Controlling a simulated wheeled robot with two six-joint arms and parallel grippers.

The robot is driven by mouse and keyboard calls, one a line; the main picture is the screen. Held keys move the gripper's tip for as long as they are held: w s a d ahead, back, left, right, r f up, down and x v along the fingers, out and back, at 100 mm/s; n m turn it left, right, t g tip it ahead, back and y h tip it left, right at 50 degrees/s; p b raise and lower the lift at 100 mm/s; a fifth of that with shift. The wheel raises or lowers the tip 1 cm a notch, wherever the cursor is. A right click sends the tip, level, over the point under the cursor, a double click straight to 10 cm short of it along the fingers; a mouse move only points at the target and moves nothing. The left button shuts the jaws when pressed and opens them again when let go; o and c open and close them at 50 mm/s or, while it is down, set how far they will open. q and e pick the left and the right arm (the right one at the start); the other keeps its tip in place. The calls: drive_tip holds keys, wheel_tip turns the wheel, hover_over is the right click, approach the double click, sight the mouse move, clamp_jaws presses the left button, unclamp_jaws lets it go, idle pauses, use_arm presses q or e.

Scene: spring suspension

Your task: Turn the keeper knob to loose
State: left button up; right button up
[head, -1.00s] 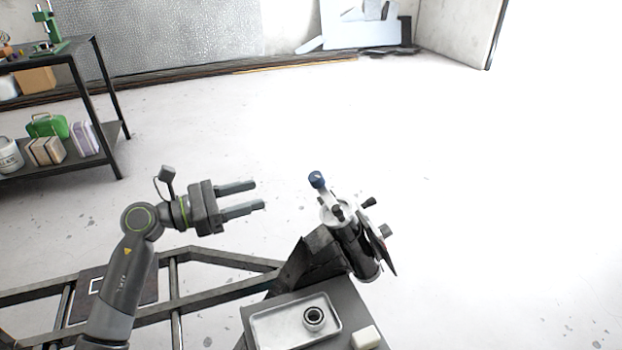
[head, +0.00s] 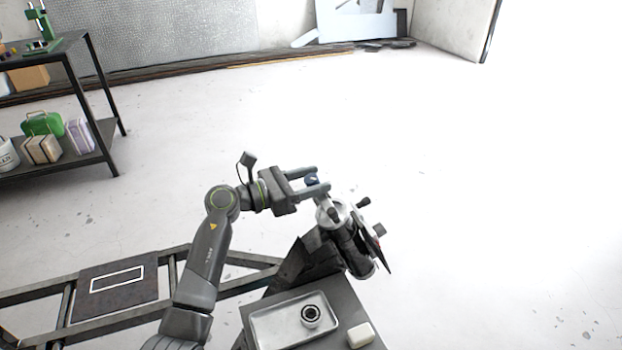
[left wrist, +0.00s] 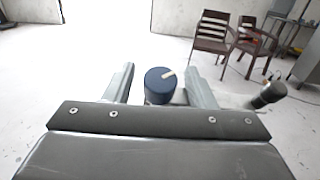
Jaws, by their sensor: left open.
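The keeper knob is a dark blue cap (head: 312,180) on top of the spring suspension unit (head: 340,215). It also shows in the left wrist view (left wrist: 158,88), round, with a pale mark on its top. My left gripper (head: 318,184) is open, with one finger on each side of the knob. In the left wrist view small gaps show between the knob and both fingers (left wrist: 160,85). The knob's lower part is partly hidden by the near finger in the head view. My right gripper is not in view.
A metal tray (head: 262,328) with a dark ring (head: 311,315) and a pale block (head: 360,335) are on the bench in front. Dark handles (head: 362,202) stick out right of the unit. A shelf (head: 100,150) stands far left. Chairs (left wrist: 212,38) show beyond the gripper.

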use_arm(q)
drive_tip(key=c, duration=1)
drive_tip(key=shift+o, duration=0.2)
drive_tip(key=shift+r+n+t+y+p, duration=0.2)
drive_tip(key=shift+n+t+y+p, duration=0.15)
drive_tip(key=shift+p, duration=0.3)
drive_tip(key=n+t+y+p, duration=0.4)
drive_tip(key=n+p, duration=0.2)
drive_tip(key=p, duration=0.2)
drive_tip(key=shift+r+t+p, duration=0.1)
drive_tip(key=shift+t+p, duration=0.2)
drive_tip(key=shift+t, duration=0.05)
drive_tip(key=shift+f+n+t+y+p, duration=0.25)
drive_tip(key=shift+n+t+y+p, duration=0.15)
drive_tip(key=shift+n+y+p, duration=0.4)
drive_tip(key=o, duration=1)
drive_tip(key=shift+c, duration=0.2)
